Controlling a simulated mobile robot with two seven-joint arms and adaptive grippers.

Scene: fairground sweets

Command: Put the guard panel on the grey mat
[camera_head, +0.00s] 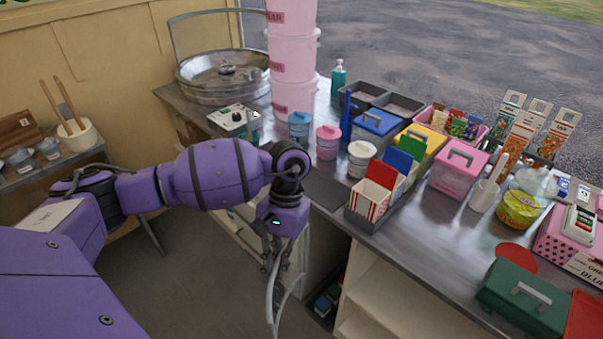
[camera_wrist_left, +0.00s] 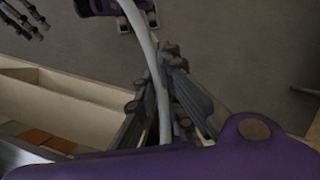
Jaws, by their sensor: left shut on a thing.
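My left gripper (camera_head: 279,262) hangs in front of the counter, pointing down, shut on a thin pale grey curved bar, which I take to be the guard panel (camera_head: 269,301). In the left wrist view the bar (camera_wrist_left: 148,48) runs between the dark fingers of my left gripper (camera_wrist_left: 163,85). The panel is clear of the counter, over the floor. A dark grey mat (camera_head: 325,190) lies bare on the counter by the front edge, behind and right of the gripper. At the left wrist view's top left, dark fingers (camera_wrist_left: 24,17) seem to be my right gripper's, cut by the frame.
A red-striped carton holder (camera_head: 372,200) stands right of the mat. White and pink tubs (camera_head: 328,143) stand behind it. A metal bowl machine (camera_head: 225,75) and stacked pink buckets (camera_head: 292,58) are at the back. Open shelves (camera_head: 385,300) are below the counter.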

